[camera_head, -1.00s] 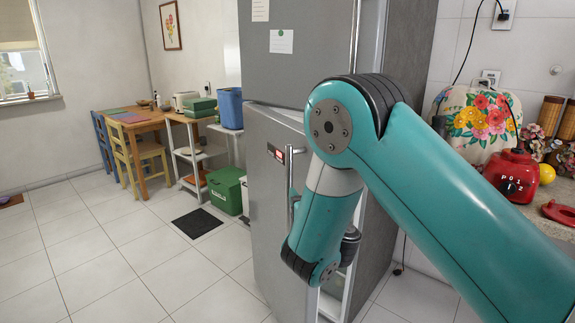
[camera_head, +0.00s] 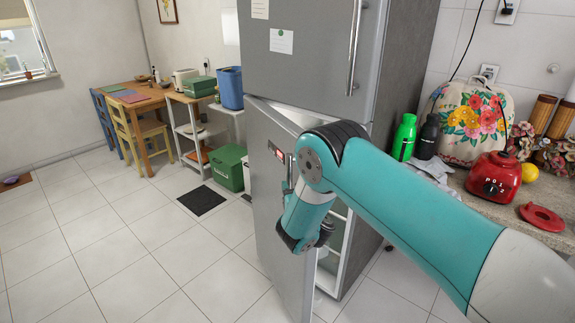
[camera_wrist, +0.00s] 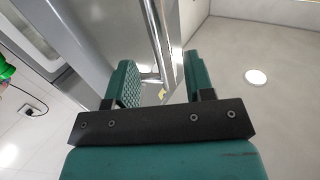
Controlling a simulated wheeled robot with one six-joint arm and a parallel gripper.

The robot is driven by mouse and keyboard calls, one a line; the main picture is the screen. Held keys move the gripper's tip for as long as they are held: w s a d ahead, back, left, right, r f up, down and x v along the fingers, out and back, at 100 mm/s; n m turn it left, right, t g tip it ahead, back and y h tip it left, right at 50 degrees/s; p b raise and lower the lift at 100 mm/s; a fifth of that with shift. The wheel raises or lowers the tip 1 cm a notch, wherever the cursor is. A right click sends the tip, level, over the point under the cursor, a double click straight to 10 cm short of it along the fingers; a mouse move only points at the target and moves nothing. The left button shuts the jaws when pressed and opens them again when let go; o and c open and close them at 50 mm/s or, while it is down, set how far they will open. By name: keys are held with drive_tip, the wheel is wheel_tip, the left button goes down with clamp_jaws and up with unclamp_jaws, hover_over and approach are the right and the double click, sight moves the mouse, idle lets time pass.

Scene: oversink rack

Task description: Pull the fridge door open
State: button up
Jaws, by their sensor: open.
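The grey fridge has an upper door (camera_head: 310,50), which is shut, and a lower door (camera_head: 268,190), which stands ajar. A gap at the lower door's right side shows the white interior (camera_head: 340,235). The lower door's handle (camera_head: 287,172) is mostly hidden behind my teal arm in the head view. In the wrist view, my gripper (camera_wrist: 160,80) has its two green fingers apart. A shiny metal bar (camera_wrist: 156,40), which looks like the handle, runs between or just beyond them; contact cannot be told. In the head view the fingers are hidden.
A counter (camera_head: 485,205) at the right holds a red blender base (camera_head: 494,178), a green bottle (camera_head: 404,138) and a floral cover. A green crate (camera_head: 229,167) and white shelf (camera_head: 190,140) stand left of the fridge. The tiled floor (camera_head: 160,250) before the lower door is clear.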

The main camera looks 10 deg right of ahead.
sight(290, 179)
drive_tip(key=shift+w+a+p, duration=0.15)
drive_tip(key=shift+w+p, duration=1.15)
drive_tip(key=shift+w, duration=2.25)
